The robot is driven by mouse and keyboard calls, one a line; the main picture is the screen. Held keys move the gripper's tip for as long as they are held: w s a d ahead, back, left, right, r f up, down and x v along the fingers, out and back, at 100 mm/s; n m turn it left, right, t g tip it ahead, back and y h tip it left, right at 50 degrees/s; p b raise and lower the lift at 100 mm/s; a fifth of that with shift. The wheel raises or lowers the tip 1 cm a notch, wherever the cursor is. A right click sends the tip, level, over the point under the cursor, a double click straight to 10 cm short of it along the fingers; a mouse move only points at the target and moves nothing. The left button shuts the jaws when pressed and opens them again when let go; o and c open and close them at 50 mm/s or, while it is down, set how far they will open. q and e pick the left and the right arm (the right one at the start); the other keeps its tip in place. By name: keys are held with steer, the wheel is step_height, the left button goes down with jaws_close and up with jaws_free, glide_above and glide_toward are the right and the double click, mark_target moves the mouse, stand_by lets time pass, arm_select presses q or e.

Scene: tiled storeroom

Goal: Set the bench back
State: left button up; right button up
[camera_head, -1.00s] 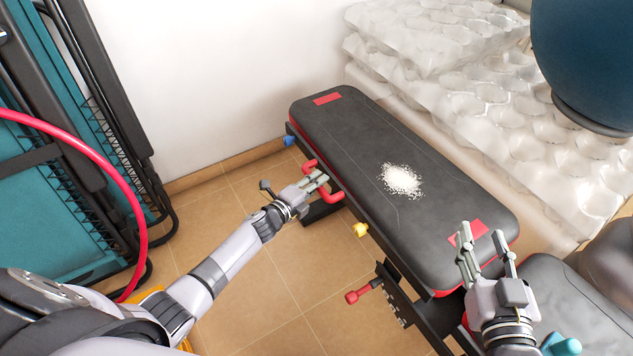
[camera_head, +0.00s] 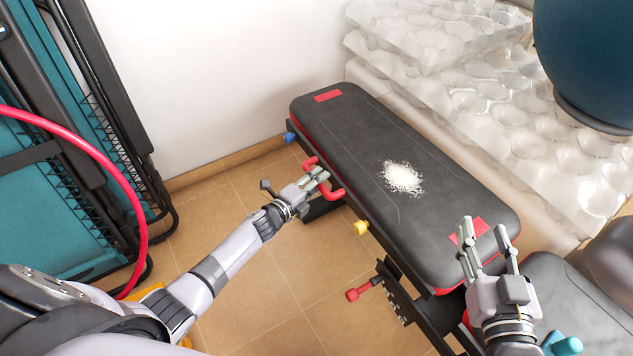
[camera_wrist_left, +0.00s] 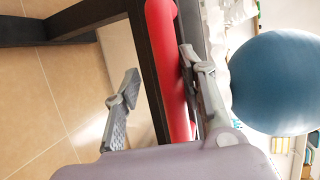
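The black padded bench (camera_head: 350,135) has a long flat backrest with red patches, and a pile of white powder (camera_head: 402,178) lies on it. A red U-shaped handle (camera_head: 335,191) sticks out from the bench's left side. My left gripper (camera_head: 320,177) is at this handle. In the left wrist view the red handle (camera_wrist_left: 168,60) passes between the spread fingers of my left gripper (camera_wrist_left: 158,95), close to the right-hand finger. My right gripper (camera_head: 486,237) is open and empty, over the near end of the backrest by a red patch.
A yellow knob (camera_head: 361,228) and a red-tipped lever (camera_head: 357,294) stick out on the bench's left side. Clear egg-tray-like sheets (camera_head: 480,95) are stacked right of the bench, with a blue ball (camera_head: 585,60) there. Folded teal frames (camera_head: 60,190) stand left. Tiled floor (camera_head: 265,290) is free between.

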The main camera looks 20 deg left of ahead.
arm_select(q)
steer(key=shift+r, duration=0.1)
steer(key=v, duration=1.2)
